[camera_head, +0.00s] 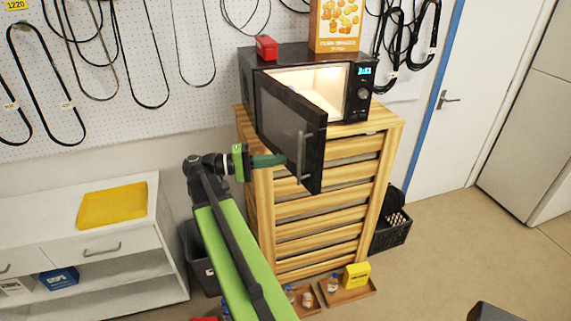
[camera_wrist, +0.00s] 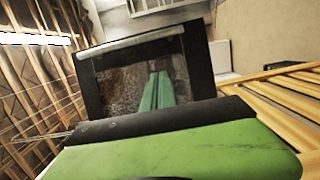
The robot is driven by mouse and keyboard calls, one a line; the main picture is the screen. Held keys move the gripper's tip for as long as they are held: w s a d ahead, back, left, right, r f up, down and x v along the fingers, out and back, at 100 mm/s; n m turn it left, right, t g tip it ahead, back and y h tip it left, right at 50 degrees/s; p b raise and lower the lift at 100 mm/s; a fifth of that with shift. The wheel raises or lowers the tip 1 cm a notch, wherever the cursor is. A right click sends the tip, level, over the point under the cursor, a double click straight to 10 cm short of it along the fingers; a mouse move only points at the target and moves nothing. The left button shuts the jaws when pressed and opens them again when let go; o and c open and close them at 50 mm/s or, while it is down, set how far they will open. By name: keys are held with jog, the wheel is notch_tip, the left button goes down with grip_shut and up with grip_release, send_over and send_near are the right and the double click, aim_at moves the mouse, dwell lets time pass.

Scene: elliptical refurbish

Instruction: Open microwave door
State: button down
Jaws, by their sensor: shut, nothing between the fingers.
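The black microwave (camera_head: 361,91) stands on a slatted wooden cabinet, its lit interior showing. Its door (camera_head: 290,125) is hinged at the left and stands well open, swung out toward the camera. A silver handle (camera_head: 301,152) is on the door's outer face near the free edge. My gripper (camera_head: 284,160) is shut and empty, with its green fingers at the lower part of the door's outer face, left of the handle. In the wrist view, the shut fingers (camera_wrist: 158,76) point at the dark door panel (camera_wrist: 112,85). I cannot tell whether they touch it.
A red box (camera_head: 266,47) and an orange box (camera_head: 338,25) are on top of the microwave. The wooden cabinet (camera_head: 330,205) stands right beside my arm. A white shelf unit with a yellow tray (camera_head: 112,205) is at the left.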

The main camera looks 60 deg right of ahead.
jog(key=w+a+f+n+t+y+b, duration=0.25)
jog(key=w+a+f+t, duration=0.25)
jog(key=w+a+f, duration=0.4)
jog(key=w+a+f+n+t+y+b, duration=0.1)
jog(key=w+a+f+n+t, duration=0.3)
jog(key=a+f, duration=0.55)
jog(key=w+a+f+n+t+y+b, duration=0.1)
jog(key=a+f+y, duration=0.3)
jog(key=a, duration=0.9)
jog(key=w+a+f+n+t+y, duration=0.2)
jog(key=a+f, duration=0.4)
jog(key=a, duration=0.7)
jog(key=w+t+y, duration=0.1)
jog(key=w+y, duration=0.1)
jog(key=shift+a+f+y+b, duration=0.25)
jog(key=shift+y+b, duration=0.1)
